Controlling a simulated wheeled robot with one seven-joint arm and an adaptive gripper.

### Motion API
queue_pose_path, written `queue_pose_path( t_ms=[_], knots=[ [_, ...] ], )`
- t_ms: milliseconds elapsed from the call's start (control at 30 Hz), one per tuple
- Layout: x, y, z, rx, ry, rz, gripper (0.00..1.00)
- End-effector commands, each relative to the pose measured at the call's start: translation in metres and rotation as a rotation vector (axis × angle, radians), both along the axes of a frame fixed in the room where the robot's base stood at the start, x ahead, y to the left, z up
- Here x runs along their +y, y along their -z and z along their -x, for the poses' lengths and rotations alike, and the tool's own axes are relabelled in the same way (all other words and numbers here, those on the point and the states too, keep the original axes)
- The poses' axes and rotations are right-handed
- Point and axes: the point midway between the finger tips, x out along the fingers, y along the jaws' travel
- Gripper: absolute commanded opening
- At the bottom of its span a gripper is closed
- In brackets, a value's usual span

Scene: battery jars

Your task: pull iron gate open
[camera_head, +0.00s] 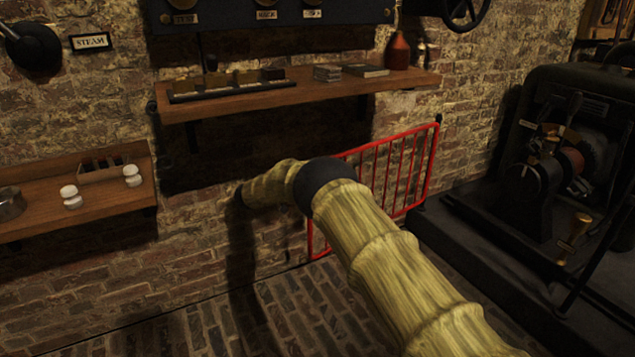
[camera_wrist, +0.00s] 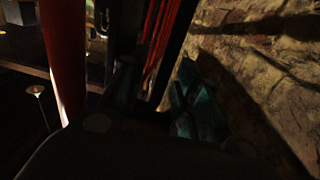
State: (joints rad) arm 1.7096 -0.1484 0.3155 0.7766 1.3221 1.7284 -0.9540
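The iron gate (camera_head: 395,170) is a red barred frame standing in front of the brick wall, right of centre in the head view. My arm covers its left part. My gripper is hidden behind my arm in the head view. In the dark wrist view my gripper (camera_wrist: 158,98) shows two dark teal fingers with some space between them. Thin red gate bars (camera_wrist: 157,40) run down toward that space. A thick red bar (camera_wrist: 66,55) stands close at the left, outside the fingers. I cannot tell whether the fingers touch or hold a bar.
A wooden shelf (camera_head: 330,93) hangs above the gate, with a red bottle (camera_head: 398,51) on it. A lower shelf (camera_head: 110,197) with white jars is at the left. A dark machine (camera_head: 545,160) stands right of the gate. The brick floor (camera_head: 215,318) in front is clear.

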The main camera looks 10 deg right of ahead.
Motion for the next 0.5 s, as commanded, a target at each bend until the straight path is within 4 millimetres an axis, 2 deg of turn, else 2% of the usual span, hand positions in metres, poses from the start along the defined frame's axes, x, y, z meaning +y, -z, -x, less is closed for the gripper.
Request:
queue_pose_path(
  t_ms=[233,500],
  knots=[
    [0.007,0.0,0.001,0.0,-0.001,0.0,0.32],
    [0.049,0.001,0.009,-0.001,-0.003,-0.001,0.32]
  ],
)
